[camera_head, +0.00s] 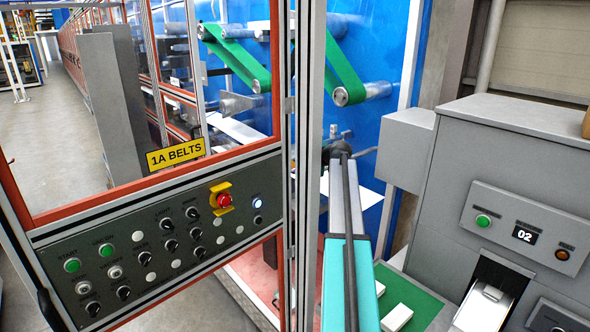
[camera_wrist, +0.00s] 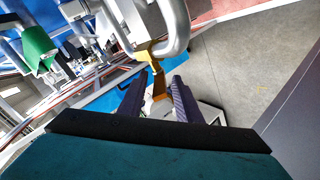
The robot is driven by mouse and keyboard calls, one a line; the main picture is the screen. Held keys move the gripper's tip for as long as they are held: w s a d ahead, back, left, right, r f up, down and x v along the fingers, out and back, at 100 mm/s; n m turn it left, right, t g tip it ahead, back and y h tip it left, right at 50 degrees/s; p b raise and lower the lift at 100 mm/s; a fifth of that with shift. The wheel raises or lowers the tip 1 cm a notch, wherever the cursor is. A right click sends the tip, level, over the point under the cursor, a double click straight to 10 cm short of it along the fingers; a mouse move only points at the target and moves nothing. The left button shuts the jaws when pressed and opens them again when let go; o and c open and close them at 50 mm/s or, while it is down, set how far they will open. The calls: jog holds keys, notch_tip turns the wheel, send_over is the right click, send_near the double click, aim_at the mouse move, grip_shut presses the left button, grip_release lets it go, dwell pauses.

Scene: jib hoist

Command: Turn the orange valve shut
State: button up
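The orange valve (camera_wrist: 157,70) shows in the wrist view as a yellow-orange handle on a grey curved pipe (camera_wrist: 178,30). Its lever hangs down from the pipe toward my gripper (camera_wrist: 159,77). The two dark fingers are spread apart, with the lower part of the lever in line with the gap between them. I cannot tell whether either finger touches it. The valve does not show in the head view. There my teal arm reaches forward past the door frame, and my fingers are hidden.
A framed door with a control panel (camera_head: 160,240) and a "1A BELTS" sign (camera_head: 176,154) stands close left of my arm. A grey machine cabinet (camera_head: 500,190) marked 02 stands right. Green belts (camera_head: 345,70) run on rollers behind. Grey floor (camera_wrist: 245,60) is clear right of the pipe.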

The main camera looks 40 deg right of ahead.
jog(key=b+v, duration=0.3)
jog(key=v, duration=0.8)
